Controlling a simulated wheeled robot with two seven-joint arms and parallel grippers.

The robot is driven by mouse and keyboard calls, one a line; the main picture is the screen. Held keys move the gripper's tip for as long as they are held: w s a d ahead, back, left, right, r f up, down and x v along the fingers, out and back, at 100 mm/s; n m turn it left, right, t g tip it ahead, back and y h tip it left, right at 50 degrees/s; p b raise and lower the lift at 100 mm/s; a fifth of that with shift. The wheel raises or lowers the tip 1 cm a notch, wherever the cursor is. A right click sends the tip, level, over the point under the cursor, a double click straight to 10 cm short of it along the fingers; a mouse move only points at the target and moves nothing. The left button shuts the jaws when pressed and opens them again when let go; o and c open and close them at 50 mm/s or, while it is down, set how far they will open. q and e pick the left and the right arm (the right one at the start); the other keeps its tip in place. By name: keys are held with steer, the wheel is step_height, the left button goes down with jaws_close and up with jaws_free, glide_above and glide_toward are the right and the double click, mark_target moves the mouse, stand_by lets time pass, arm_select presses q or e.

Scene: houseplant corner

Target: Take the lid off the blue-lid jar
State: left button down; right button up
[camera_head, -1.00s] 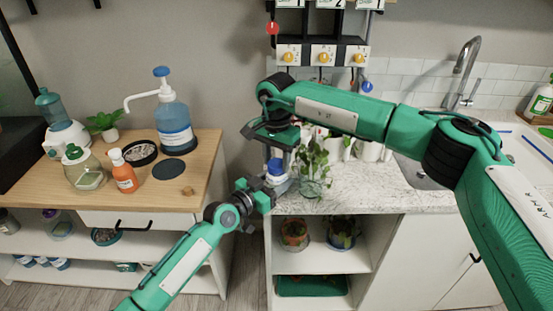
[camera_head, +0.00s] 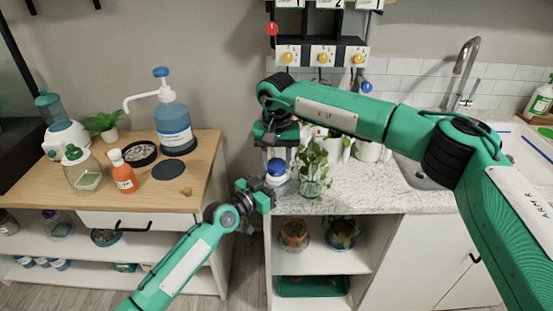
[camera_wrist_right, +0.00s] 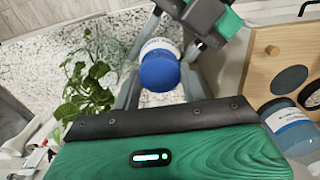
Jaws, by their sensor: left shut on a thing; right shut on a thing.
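The jar (camera_head: 277,179) has a pale body and a blue lid (camera_head: 276,167). It is at the counter's left edge. My left gripper (camera_head: 269,184) is shut on the jar body from the left and front. My right gripper (camera_head: 277,158) comes from above, shut on the blue lid. In the right wrist view the lid (camera_wrist_right: 158,73) sits between the right fingers, with the white jar body (camera_wrist_right: 160,46) behind it. The lid is at the jar's mouth; I cannot tell whether there is a gap. My left gripper (camera_wrist_right: 192,28) also shows at the top there.
A leafy plant in a glass (camera_head: 311,180) stands close to the right of the jar. The wooden table (camera_head: 203,165) at the left holds a pump bottle (camera_head: 174,125), an orange bottle (camera_head: 123,172) and a dark disc (camera_head: 168,170). The sink is at the right.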

mark_target(276, 163)
steer(key=shift+r, duration=0.25)
steer(key=shift+r, duration=0.9)
steer(key=shift+r, duration=2)
arm_select(q)
steer(key=c, duration=0.5)
jaws_free()
